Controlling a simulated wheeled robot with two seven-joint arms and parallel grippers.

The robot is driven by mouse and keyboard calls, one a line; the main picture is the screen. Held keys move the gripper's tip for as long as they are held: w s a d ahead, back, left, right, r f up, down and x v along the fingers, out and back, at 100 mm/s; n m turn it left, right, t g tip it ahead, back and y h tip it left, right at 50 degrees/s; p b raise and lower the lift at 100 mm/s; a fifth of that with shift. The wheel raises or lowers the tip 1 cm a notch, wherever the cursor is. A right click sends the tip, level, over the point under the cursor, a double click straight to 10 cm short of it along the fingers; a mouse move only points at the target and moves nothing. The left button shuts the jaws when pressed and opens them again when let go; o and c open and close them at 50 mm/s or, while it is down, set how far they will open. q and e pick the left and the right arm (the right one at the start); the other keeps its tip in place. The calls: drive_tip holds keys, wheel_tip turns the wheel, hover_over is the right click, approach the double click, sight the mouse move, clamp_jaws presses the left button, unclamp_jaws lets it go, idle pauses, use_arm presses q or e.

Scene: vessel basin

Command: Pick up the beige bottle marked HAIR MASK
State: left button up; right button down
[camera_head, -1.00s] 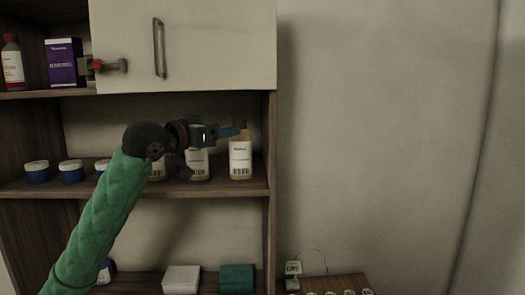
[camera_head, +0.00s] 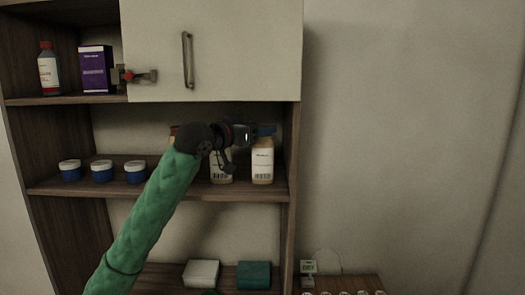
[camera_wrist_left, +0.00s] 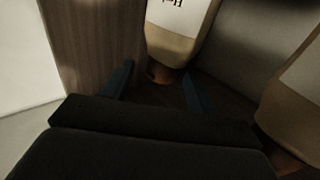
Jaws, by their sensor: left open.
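The beige bottle (camera_head: 262,163) stands upright at the right end of the middle shelf. Its label is too small to read in the head view. In the left wrist view this bottle (camera_wrist_left: 178,45) appears upside down, with part of a word beginning "Ha" on its white label. My left gripper (camera_head: 268,130) is open at the height of the bottle's top and hides its cap in the head view. In the left wrist view the brown cap lies between the open fingers (camera_wrist_left: 158,78), with gaps on both sides. My right gripper is not in view.
A similar bottle (camera_head: 221,172) stands close to the left, partly behind my gripper; another bottle also shows at the right in the wrist view (camera_wrist_left: 296,90). The cabinet's side panel (camera_head: 292,150) is close on the right. Blue jars (camera_head: 102,171) stand further left. A cabinet door (camera_head: 225,60) is above.

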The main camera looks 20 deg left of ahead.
use_arm(q)
drive_tip(key=shift+f+p+x, duration=0.2)
drive_tip(key=shift+p+x, duration=0.1)
drive_tip(key=shift+x, duration=0.9)
drive_tip(key=shift+s+a+r, duration=0.1)
drive_tip(key=shift+s+a, duration=0.1)
drive_tip(key=shift+c, duration=0.2)
drive_tip(key=shift+w, duration=0.1)
clamp_jaws()
